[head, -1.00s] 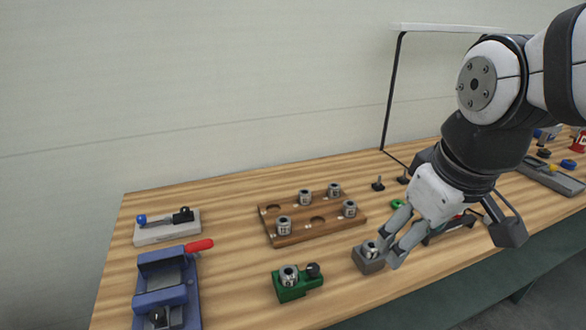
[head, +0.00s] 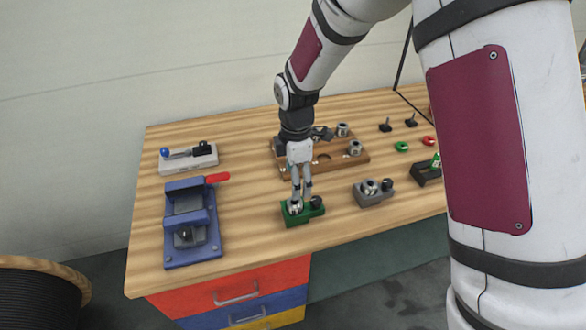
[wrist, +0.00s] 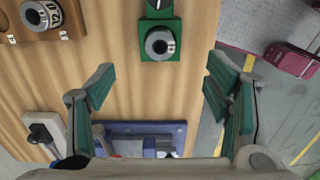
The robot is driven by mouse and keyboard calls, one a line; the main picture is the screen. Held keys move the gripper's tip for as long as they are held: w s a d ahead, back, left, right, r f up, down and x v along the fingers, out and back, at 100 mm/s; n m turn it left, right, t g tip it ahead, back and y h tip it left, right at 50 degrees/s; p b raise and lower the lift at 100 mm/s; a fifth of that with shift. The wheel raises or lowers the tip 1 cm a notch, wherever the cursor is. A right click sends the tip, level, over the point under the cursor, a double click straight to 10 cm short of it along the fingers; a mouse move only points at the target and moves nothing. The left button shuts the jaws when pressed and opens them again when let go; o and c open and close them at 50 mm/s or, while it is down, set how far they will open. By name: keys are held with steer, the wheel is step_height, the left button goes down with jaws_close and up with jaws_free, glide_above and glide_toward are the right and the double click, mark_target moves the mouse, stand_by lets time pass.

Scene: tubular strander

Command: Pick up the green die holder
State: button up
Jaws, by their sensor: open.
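The green die holder (head: 300,220) sits on the wooden bench near its front edge, with a round steel die (head: 295,208) and a black knob (head: 316,202) on it. My gripper (head: 301,196) points down just above the holder in the head view and hides part of it. In the wrist view the green holder (wrist: 153,55) and its die lie beyond the fingertips, roughly centred between the two fingers sideways. My gripper (wrist: 160,70) is open and empty there.
A grey die holder (head: 372,198) stands to the right. A wooden die rack (head: 345,162) is behind, partly hidden by my arm. A blue vise-like fixture (head: 190,222) stands to the left, with a grey block with a lever (head: 188,160) behind it.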

mark_target(294, 203)
step_height(294, 203, down, 11)
steer(key=b, duration=0.3)
steer(key=shift+f, duration=0.15)
steer(key=c, duration=1.4)
steer(key=shift+c, duration=0.2)
steer(key=shift+a, duration=0.1)
steer(key=shift+r+p, duration=1.25)
steer(key=shift+r, duration=3.85)
steer(key=shift+w, duration=0.1)
